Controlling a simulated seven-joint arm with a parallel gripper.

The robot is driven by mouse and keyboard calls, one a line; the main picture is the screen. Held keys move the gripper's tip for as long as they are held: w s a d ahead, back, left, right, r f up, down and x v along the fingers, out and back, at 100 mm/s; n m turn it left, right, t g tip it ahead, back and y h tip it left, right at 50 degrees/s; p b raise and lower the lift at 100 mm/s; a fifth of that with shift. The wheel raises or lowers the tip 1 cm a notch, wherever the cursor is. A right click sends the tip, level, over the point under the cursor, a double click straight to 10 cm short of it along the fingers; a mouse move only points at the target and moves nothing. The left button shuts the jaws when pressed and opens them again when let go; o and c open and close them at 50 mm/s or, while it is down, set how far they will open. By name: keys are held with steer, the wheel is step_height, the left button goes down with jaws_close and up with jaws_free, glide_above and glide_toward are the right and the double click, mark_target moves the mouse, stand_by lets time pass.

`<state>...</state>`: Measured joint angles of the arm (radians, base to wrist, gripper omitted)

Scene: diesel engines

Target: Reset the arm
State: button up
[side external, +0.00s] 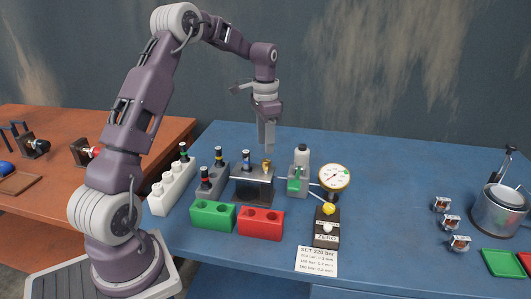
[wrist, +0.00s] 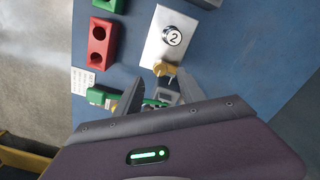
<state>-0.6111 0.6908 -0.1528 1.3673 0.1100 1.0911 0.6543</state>
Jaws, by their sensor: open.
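My gripper (side external: 267,150) hangs fingers-down above the blue bench (side external: 400,200) in the side view, empty. In the wrist view its two fingers (wrist: 160,90) are apart, with a brass fitting (wrist: 163,69) and part of a green-handled device visible around them. Below it in the side view stand a dark holder with a metal top (side external: 252,185), carrying a blue-banded injector (side external: 246,160) and the brass fitting, and a grey tester (side external: 299,172) with a green part. My gripper appears clear of these.
A pressure gauge (side external: 334,177) stands to the right. Green (side external: 213,216) and red (side external: 260,223) two-hole blocks sit in front. A white rack (side external: 172,187) and grey rack (side external: 212,181) hold injectors at left. A metal pot (side external: 499,210) is far right. The bench between is mostly clear.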

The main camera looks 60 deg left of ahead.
steer(key=shift+r, duration=0.35)
steer(key=s+d+r+t+y, duration=0.1)
steer(key=s+d+r, duration=0.3)
steer(key=d+r, duration=0.25)
steer(key=s+d+r+t, duration=0.1)
steer(key=s+d+r, duration=0.45)
steer(key=d, duration=0.25)
steer(key=s+d+n+t, duration=0.1)
steer(key=s+d, duration=0.3)
steer(key=s, duration=0.5)
steer(key=s+d+n+t+h, duration=0.1)
steer(key=s+d+t, duration=0.1)
steer(key=s+d, duration=0.3)
steer(key=s, duration=0.4)
steer(key=shift+f+t, duration=0.3)
